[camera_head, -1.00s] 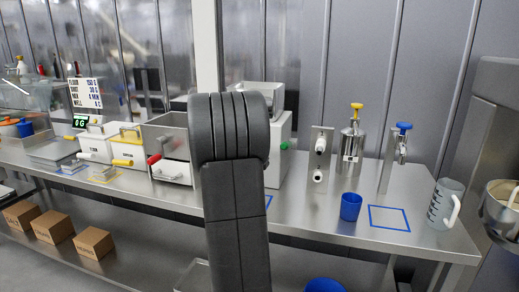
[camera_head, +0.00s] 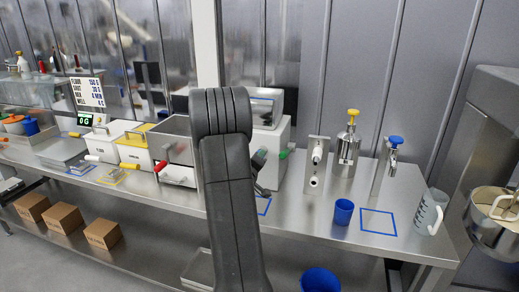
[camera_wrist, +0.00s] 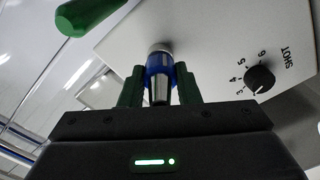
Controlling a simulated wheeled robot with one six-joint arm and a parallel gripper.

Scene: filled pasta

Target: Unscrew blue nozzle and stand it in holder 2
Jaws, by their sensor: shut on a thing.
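The blue nozzle (camera_wrist: 159,66), with a blue collar and a steel tip, is between the green fingers of my gripper (camera_wrist: 159,88) in the wrist view. My gripper is shut on it. The nozzle's far end meets a steel outlet on the pale filling machine (camera_wrist: 215,45); I cannot tell how far it is screwed in. In the head view the machine (camera_head: 270,150) stands behind my arm, and the nozzle is hidden. No holder marked 2 can be made out. A steel upright with two pale-ended pegs (camera_head: 317,160) stands right of the machine.
A green handle (camera_wrist: 90,12) and a black dial (camera_wrist: 260,79) are close to my gripper. On the bench are a blue cup (camera_head: 343,212), a blue-outlined square (camera_head: 378,222), a yellow-topped dispenser (camera_head: 347,150), a blue-topped one (camera_head: 388,165) and a jug (camera_head: 430,212).

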